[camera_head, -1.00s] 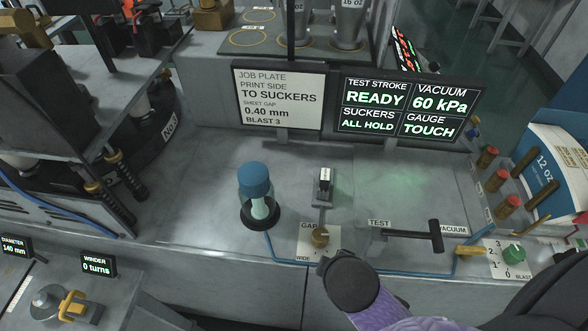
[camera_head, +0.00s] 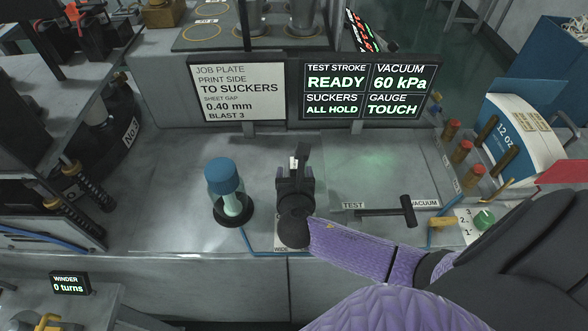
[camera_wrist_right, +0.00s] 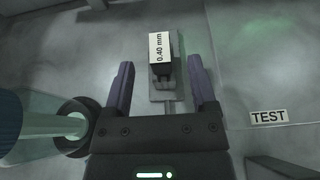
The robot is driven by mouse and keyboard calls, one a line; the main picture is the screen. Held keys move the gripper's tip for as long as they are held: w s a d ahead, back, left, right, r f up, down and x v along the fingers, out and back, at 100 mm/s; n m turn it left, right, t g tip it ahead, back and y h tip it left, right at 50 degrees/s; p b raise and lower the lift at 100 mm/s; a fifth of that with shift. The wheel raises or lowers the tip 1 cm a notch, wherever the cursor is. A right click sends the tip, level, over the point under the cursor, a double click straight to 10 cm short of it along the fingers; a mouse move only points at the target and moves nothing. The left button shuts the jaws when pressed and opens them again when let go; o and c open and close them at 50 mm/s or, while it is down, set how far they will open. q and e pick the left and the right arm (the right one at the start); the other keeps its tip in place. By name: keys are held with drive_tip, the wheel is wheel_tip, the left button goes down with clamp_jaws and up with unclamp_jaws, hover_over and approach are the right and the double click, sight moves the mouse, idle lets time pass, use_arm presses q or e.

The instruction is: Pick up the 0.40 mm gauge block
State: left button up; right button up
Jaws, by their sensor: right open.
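The 0.40 mm gauge block (camera_wrist_right: 159,54) shows in the right wrist view as a small dark block with a white label on top, on a narrow grey holder plate (camera_wrist_right: 176,88). In the head view only its pale top (camera_head: 293,163) shows, mostly hidden by my right gripper. My right gripper (camera_wrist_right: 161,84) is open and empty, its two fingers on either side of the holder, with the block ahead between their lines. In the head view the right gripper (camera_head: 298,165) is over the holder. My left gripper is not in view.
A blue-capped bottle (camera_head: 223,176) in a black ring stands left of my right gripper. A black T-handle (camera_head: 407,211) by the TEST label lies to the right. The job plate sign (camera_head: 237,91) and display (camera_head: 368,90) stand behind. Bare bench lies between.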

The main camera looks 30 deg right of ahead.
sight(295, 170)
drive_tip(key=x, duration=0.3)
drive_tip(key=shift+f+b, duration=0.15)
drive_tip(key=shift+b, duration=0.15)
drive_tip(key=shift+c, duration=0.3)
clamp_jaws()
